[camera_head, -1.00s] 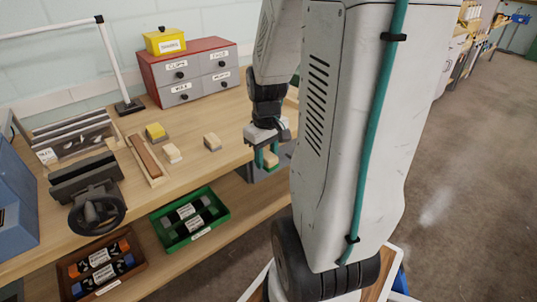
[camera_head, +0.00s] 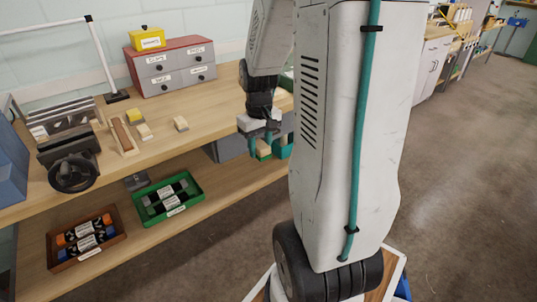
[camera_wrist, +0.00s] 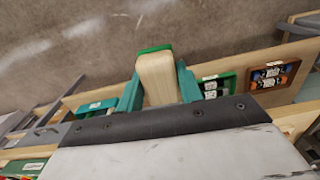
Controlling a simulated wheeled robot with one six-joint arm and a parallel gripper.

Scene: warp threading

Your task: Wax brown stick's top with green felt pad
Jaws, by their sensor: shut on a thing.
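My gripper (camera_head: 261,147) has teal fingers shut on a pale wooden block with a green felt pad on its end. In the wrist view the block (camera_wrist: 157,85) sits between the fingers, and the green felt pad (camera_wrist: 153,50) is at its far end. In the head view the held block (camera_head: 263,147) hangs off the bench's front edge, over no surface I can make out. The brown stick (camera_head: 122,134) lies in a pale wooden cradle on the bench, well left of my gripper. Its top looks bare from here.
Wooden blocks stand near the stick, one with a yellow top (camera_head: 134,115) and another (camera_head: 181,124) farther right. A dark vise (camera_head: 74,172) is at left. A green tray (camera_head: 166,200) and a brown tray (camera_head: 86,241) are on the lower shelf. A red drawer cabinet (camera_head: 171,66) stands behind.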

